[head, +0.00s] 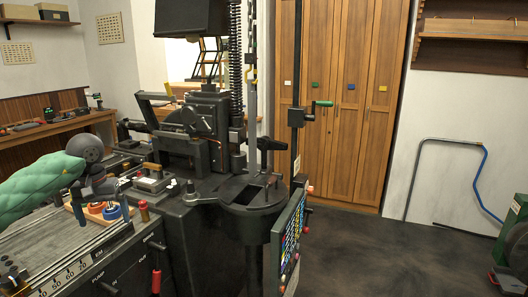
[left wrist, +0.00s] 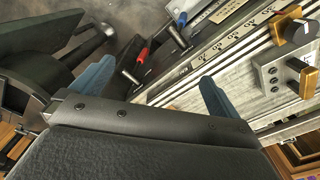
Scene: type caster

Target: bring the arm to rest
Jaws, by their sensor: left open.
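My left arm, in a green quilted sleeve, comes in from the left in the head view. My left gripper (head: 101,213) hangs over the near end of the dark machine bench. Its two blue fingers stand apart in the left wrist view (left wrist: 156,72), with nothing seen between them but the bench edge and levers below. Behind the fingers in the head view are round orange-and-blue pieces (head: 95,208) on a small wooden tray, partly hidden; I cannot tell the gap to them. My right gripper is in neither view.
The black type caster (head: 208,120) stands just right of the gripper. A panel of coloured keys (head: 290,240) sticks out at its front right. The dark floor (head: 400,255) at right is open.

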